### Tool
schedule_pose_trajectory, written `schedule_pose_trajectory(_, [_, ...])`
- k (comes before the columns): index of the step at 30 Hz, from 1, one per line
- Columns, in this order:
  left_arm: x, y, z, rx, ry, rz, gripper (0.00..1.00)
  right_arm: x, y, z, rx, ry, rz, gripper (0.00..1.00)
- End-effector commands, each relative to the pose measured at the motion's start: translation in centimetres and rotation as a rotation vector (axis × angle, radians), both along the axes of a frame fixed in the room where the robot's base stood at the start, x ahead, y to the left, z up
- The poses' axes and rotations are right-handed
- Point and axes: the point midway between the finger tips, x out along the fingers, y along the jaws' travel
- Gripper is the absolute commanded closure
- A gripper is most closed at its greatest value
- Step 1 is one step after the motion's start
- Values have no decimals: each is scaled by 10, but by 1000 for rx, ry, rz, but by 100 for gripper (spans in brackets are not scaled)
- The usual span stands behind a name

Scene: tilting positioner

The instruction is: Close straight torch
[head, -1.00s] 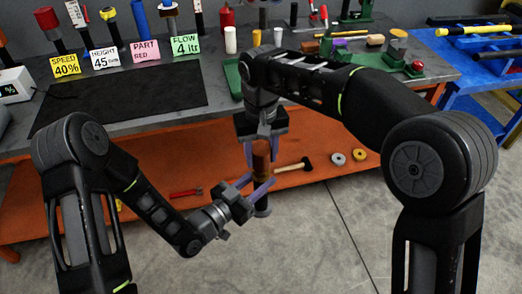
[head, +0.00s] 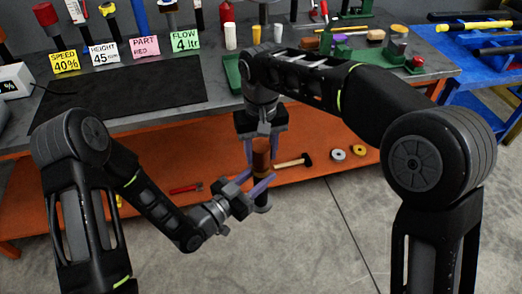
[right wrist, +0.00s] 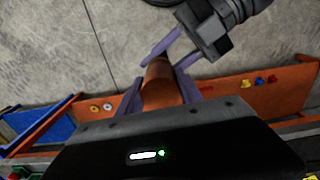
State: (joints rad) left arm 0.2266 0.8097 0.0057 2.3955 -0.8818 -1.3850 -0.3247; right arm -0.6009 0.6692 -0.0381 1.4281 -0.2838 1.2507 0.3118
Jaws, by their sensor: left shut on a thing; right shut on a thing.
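The torch is held upright in mid-air in front of the workbench. Its copper-brown upper part (head: 261,160) sits between the purple fingers of my right gripper (head: 262,152), which points down and is shut on it. Its dark lower part (head: 262,203) is gripped by my left gripper (head: 260,186), which comes in from the left and is shut on it. In the right wrist view the brown part (right wrist: 160,84) shows between the right fingers, with the dark part (right wrist: 160,54) beyond it. The fingers hide the joint, so I cannot tell whether the parts touch.
The grey workbench (head: 60,125) has a black mat (head: 125,104), label cards and several tools. Its orange lower shelf (head: 215,175) holds a hammer (head: 295,161) and two rings (head: 348,153). A blue rack (head: 480,85) stands at right. The floor in front is clear.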

Motion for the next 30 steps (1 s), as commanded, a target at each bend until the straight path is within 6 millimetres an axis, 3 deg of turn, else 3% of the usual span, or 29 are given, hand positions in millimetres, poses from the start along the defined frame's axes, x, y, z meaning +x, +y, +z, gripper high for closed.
schedule_pose_trajectory(20, [0,0,2,-2,-4,-1,100,0,0,-11,-1,0,-23,100])
schedule_pose_trajectory(25, [0,0,2,-2,-4,0,100,0,1,-11,-1,0,-253,100])
schedule_pose_trajectory(30, [0,0,2,-2,-4,0,100,0,2,-11,-3,-1,-711,100])
